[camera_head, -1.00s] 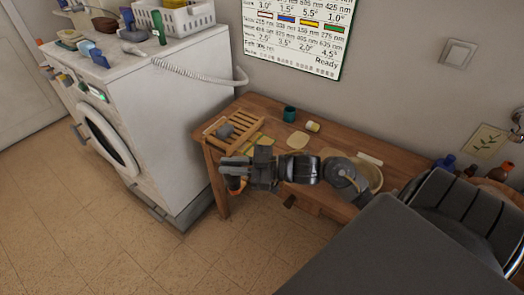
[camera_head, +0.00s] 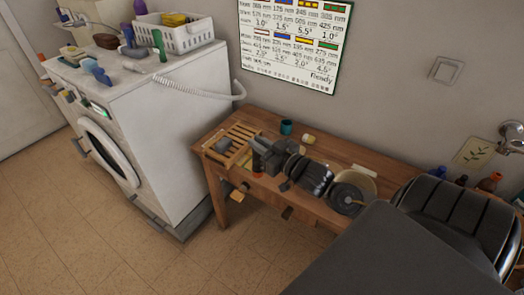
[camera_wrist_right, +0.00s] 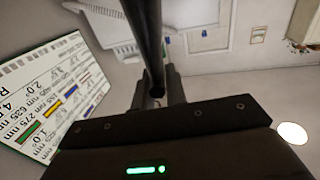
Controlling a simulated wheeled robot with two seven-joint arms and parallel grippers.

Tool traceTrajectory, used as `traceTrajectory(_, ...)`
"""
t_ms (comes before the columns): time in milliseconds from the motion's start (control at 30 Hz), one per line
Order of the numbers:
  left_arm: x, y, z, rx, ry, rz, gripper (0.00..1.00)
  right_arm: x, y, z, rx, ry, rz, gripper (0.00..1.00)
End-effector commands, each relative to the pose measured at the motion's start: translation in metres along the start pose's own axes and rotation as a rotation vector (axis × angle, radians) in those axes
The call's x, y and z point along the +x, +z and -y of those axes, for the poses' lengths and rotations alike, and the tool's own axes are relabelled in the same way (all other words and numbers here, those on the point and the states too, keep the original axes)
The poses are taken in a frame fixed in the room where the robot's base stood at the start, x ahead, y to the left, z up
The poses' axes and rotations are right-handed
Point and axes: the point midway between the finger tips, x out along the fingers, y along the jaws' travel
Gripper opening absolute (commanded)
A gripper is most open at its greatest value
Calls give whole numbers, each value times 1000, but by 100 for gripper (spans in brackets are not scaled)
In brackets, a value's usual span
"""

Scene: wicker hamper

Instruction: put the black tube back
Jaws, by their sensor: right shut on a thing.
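A black tube (camera_wrist_right: 150,45) runs up through the right wrist view, clasped between the two fingers of my right gripper (camera_wrist_right: 157,95). Its far end is cut off by the top of that picture. In the head view my right gripper (camera_head: 260,155) is over the left part of the wooden table (camera_head: 350,155), just right of a slatted wooden rack (camera_head: 240,132). The tube cannot be told apart from the dark gripper there. A grey rounded thing (camera_head: 222,145) lies on the rack. My left gripper is not in view.
A teal cup (camera_head: 286,127) and a small yellowish jar (camera_head: 309,139) stand behind my right arm. A white washing machine (camera_head: 165,125) is left of the table, with a white basket (camera_head: 187,38) and bottles on top. Open floor lies in front.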

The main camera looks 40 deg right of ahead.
Motion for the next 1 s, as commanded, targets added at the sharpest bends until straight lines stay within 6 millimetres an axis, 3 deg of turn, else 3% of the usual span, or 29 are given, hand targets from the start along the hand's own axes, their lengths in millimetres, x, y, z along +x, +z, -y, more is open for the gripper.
traceTrajectory(367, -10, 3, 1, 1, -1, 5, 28, 53, 34, -64, -5, 5, 0, 0)
traceTrajectory(500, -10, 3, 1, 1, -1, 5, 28, 68, 60, -83, -1, 4, 1, 0)
traceTrajectory(700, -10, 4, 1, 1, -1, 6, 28, 80, 82, -97, -1, 1, -1, 0)
traceTrajectory(1000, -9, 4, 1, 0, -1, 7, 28, 86, 94, -104, 0, 2, 1, 0)
